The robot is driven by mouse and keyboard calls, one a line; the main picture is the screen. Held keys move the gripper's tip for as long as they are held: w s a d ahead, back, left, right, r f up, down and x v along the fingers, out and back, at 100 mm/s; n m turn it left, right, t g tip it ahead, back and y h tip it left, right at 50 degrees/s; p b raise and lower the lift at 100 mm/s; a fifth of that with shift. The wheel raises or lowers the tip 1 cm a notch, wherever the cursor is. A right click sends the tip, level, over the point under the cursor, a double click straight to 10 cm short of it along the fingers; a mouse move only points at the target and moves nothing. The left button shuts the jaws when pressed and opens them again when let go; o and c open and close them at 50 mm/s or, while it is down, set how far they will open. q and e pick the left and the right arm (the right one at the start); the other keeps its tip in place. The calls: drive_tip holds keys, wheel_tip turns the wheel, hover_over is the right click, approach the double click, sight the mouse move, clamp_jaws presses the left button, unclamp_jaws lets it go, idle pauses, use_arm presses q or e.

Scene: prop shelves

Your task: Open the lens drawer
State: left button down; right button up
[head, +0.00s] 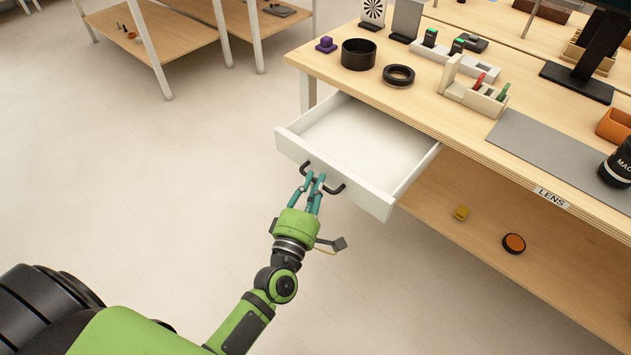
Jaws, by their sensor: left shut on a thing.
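A white drawer (352,141) sticks far out from under the wooden tabletop, and its inside looks empty. A dark bar handle (337,189) is on its front. My left gripper (316,179), green with teal fingers, is shut on the handle near its middle. The fingers hide part of the handle. A "LENS" label (551,197) is on the table's front edge, well to the right of the drawer. My right gripper is not in view.
On the tabletop (440,115) stand a black cylinder (358,55), a black ring (398,75), a beige holder (474,92) and a black lens (619,165). A yellow block (461,212) and an orange-topped disc (514,243) lie on the lower shelf. The floor (130,190) left of the drawer is clear.

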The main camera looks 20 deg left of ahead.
use_arm(q)
drive_tip(key=c, duration=1.2)
unclamp_jaws()
drive_tip(key=shift+d, duration=0.1)
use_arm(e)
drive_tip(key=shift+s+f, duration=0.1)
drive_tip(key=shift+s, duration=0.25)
use_arm(q)
drive_tip(key=shift+s, duration=0.1)
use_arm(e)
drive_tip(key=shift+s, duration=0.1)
use_arm(q)
drive_tip(key=s+f, duration=0.2)
drive_tip(key=s, duration=0.9)
drive_tip(key=shift+s+d, duration=0.25)
drive_tip(key=shift+s, duration=0.15)
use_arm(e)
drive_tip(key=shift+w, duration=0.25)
